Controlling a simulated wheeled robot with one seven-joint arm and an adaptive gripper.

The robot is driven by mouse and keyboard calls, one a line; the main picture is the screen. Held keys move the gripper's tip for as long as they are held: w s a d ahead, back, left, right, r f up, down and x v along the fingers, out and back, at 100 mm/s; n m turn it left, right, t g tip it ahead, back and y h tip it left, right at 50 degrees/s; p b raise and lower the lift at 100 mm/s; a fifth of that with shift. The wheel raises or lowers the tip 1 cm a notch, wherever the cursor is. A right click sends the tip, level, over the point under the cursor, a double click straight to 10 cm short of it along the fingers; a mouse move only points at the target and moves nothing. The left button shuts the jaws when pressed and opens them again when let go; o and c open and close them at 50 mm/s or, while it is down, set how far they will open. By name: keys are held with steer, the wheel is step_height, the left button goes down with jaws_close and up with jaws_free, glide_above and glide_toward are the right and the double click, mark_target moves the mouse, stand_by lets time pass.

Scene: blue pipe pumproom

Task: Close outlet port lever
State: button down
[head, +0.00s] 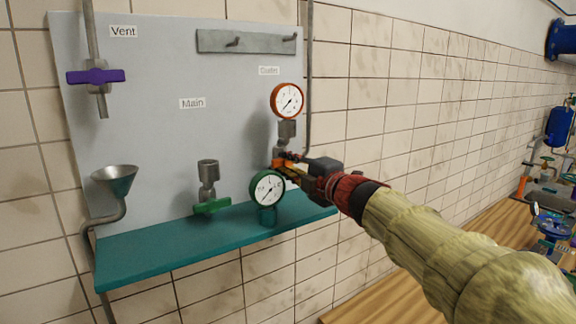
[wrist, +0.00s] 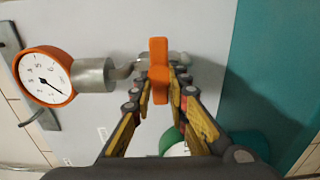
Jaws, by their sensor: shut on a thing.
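An orange lever (wrist: 158,70) sits on a metal valve below an orange-rimmed gauge (head: 287,100), beside a small blurred label (head: 269,71). In the wrist view, the lever stands between the fingers of my gripper (wrist: 157,80), which is shut on it. The gauge (wrist: 45,76) shows at left there, joined to a grey metal fitting (wrist: 97,77). In the head view, my gripper (head: 286,164) reaches in from the right and hides most of the lever.
A green-rimmed gauge (head: 267,189) stands close below my gripper on the teal shelf (head: 150,249). A green-handled valve (head: 211,205) is under the "Main" label. A purple lever (head: 95,76) and a funnel (head: 115,180) are at left. A hook rail (head: 247,41) is above.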

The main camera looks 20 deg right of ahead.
steer(key=c, duration=1.7)
jaws_free()
steer(key=v, duration=1.2)
